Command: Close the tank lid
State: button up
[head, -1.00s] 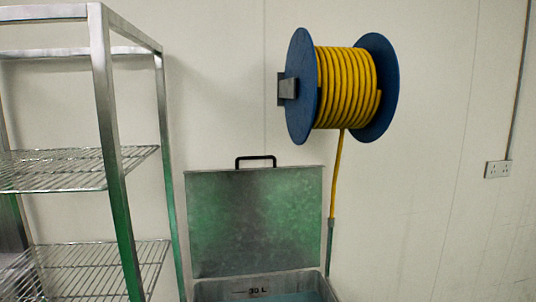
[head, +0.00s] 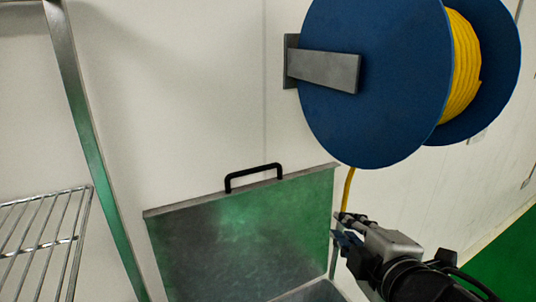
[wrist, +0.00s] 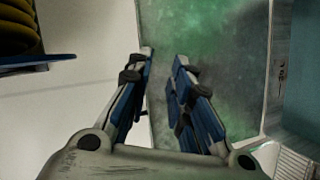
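The tank lid (head: 250,240) is a grey metal plate with a green sheen, standing raised near the wall. A black handle (head: 253,176) is on its top edge. The tank (head: 315,292) shows only as a bit of rim below the lid. My gripper (head: 344,226) is at the lid's right side, low in the head view. In the wrist view, my gripper (wrist: 164,55) is open and empty, its blue-padded fingers apart, with the lid (wrist: 215,60) behind them and its edge near the left finger. The handle is not visible there.
A blue hose reel (head: 375,80) with yellow hose hangs on the wall above and right of the lid. The hose drops beside the lid's right edge. A wire shelf rack (head: 45,240) stands at the left. Open floor (head: 505,262) shows at the right.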

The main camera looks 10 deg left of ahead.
jog(key=s+a+r+n+g+y+p, duration=0.1)
jog(key=s+a+r+n+g+y, duration=0.1)
jog(key=a+n+y, duration=0.35)
jog(key=p, duration=1.1)
send_near(252, 171)
jog(key=s+d+f, duration=0.1)
jog(key=s+d, duration=0.1)
jog(key=s, duration=0.2)
jog(key=shift+n+h, duration=0.35)
jog(key=shift+n, duration=0.1)
jog(key=x, duration=0.3)
jog(key=r+x, duration=0.1)
jog(key=x, duration=0.3)
jog(key=r+x, duration=0.1)
jog(key=x, duration=0.3)
jog(key=shift+w+a+r, duration=0.1)
jog(key=shift+w+r, duration=0.1)
jog(key=shift+w, duration=0.25)
jog(key=shift+w+a+f, duration=0.15)
jog(key=shift+w+a, duration=0.2)
jog(key=shift+w, duration=0.15)
jog(key=shift+c, duration=0.4)
grip_shut()
